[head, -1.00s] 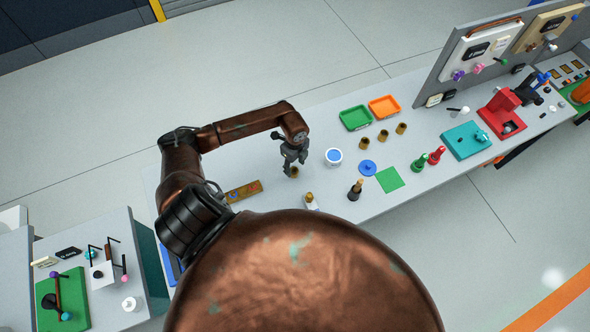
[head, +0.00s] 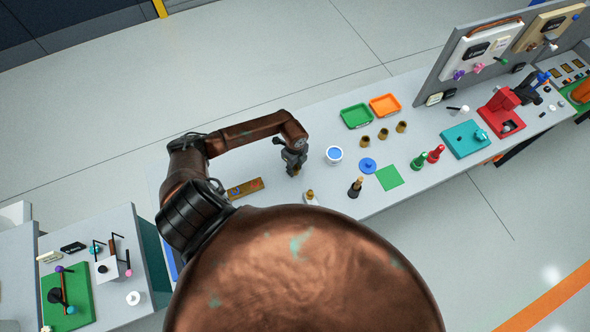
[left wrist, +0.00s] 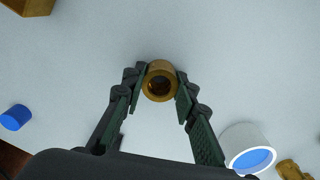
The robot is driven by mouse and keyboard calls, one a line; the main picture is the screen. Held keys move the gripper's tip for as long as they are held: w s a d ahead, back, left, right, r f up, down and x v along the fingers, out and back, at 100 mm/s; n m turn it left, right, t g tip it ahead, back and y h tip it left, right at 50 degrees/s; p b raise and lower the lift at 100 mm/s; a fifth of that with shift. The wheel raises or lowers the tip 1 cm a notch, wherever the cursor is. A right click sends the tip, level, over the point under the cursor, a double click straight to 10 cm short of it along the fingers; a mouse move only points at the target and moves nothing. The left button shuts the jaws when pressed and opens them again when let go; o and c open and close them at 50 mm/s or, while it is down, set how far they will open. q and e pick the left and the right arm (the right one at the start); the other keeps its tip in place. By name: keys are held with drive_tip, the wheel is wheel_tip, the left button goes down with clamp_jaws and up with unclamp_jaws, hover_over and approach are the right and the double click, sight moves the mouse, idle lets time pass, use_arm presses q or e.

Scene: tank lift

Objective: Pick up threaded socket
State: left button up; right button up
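The threaded socket (left wrist: 160,82) is a short brass-coloured ring with a dark bore, upright on the grey table. In the left wrist view it sits between the fingertips of my left gripper (left wrist: 162,84), one finger pad against each side. The fingers are drawn in close and look shut on it. In the head view my left gripper (head: 293,168) points down at the table and hides most of this socket. Several similar brass pieces (head: 383,134) stand farther right. My right gripper is in neither view.
A white cup with a blue inside (head: 334,155) stands just right of my left gripper. A brass-coloured block (head: 244,188) lies to the left. Green (head: 356,116) and orange (head: 385,105) trays are at the back. A dark brass-topped piece (head: 356,187) stands in front.

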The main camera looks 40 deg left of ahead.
use_arm(q)
drive_tip(key=c, duration=0.5)
drive_tip(key=shift+c, duration=0.2)
